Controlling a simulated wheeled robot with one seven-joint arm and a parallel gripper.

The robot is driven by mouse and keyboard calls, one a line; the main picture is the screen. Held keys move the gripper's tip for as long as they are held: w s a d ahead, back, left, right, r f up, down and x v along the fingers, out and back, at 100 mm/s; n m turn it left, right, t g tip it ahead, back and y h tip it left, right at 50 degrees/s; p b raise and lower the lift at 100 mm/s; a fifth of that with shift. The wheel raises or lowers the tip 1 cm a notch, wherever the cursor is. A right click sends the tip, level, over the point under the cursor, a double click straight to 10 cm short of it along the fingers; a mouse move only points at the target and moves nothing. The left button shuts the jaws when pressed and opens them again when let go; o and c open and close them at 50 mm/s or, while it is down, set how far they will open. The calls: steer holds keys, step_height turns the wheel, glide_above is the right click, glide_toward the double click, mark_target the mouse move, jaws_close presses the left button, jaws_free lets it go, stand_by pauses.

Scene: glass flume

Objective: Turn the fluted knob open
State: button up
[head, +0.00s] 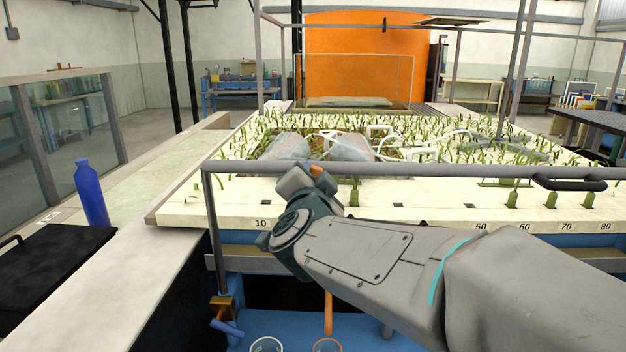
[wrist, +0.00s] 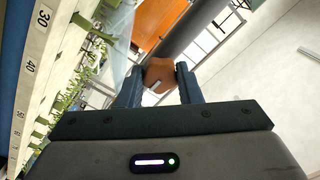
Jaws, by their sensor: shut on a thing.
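The fluted knob (wrist: 158,72) looks orange-brown and sits between the two fingers of my gripper (wrist: 157,88) in the wrist view. The fingers touch it from both sides, so my gripper is shut on it. In the head view only a small orange part of the knob (head: 316,170) shows at the grey rail, above my gripper. My wrist and the fingers hide most of it there, and I cannot tell how far it is turned.
A grey rail (head: 430,170) crosses in front of the planted white bed (head: 270,205). A blue bottle (head: 90,193) stands at left by a black lid (head: 50,262). Below my arm are a blue-handled valve (head: 226,326), an orange rod (head: 328,312) and glass rims (head: 266,345).

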steer(key=o, duration=1)
steer(key=shift+c, duration=0.2)
steer(key=s+p, duration=0.4)
steer(key=s, duration=0.9)
steer(key=shift+s+a, duration=0.25)
steer(key=shift+s, duration=0.15)
